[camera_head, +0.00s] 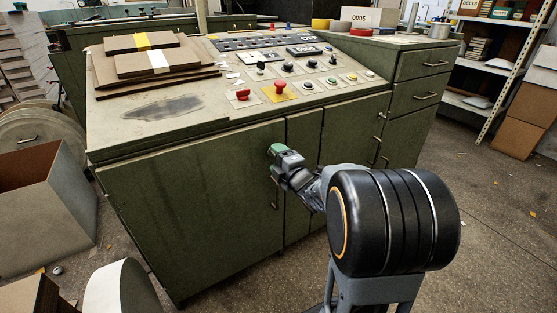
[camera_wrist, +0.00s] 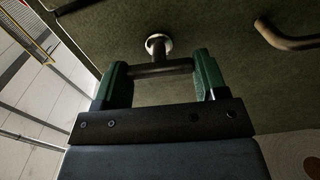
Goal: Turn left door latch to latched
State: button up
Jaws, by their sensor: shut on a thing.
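The left door (camera_head: 190,205) of the green cabinet is flat and looks closed in the head view. Its latch (camera_wrist: 158,62) shows in the wrist view as a dark bar on a pale round base, fixed to the green door face. My gripper (camera_head: 277,150) is at the upper right of the left door. In the wrist view my gripper (camera_wrist: 160,78) has its green fingers on either end of the latch bar, shut on it. The bar lies roughly crosswise between the fingers. In the head view the gripper hides the latch.
A curved door handle (camera_wrist: 285,38) is close at the right in the wrist view. The control panel (camera_head: 290,70) with buttons is above the door. An open cardboard box (camera_head: 45,215) and a pale round object (camera_head: 120,290) stand at the left. Floor is free in front.

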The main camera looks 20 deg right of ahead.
jog(key=shift+n, duration=0.5)
jog(key=o, duration=0.9)
jog(key=shift+o, duration=0.2)
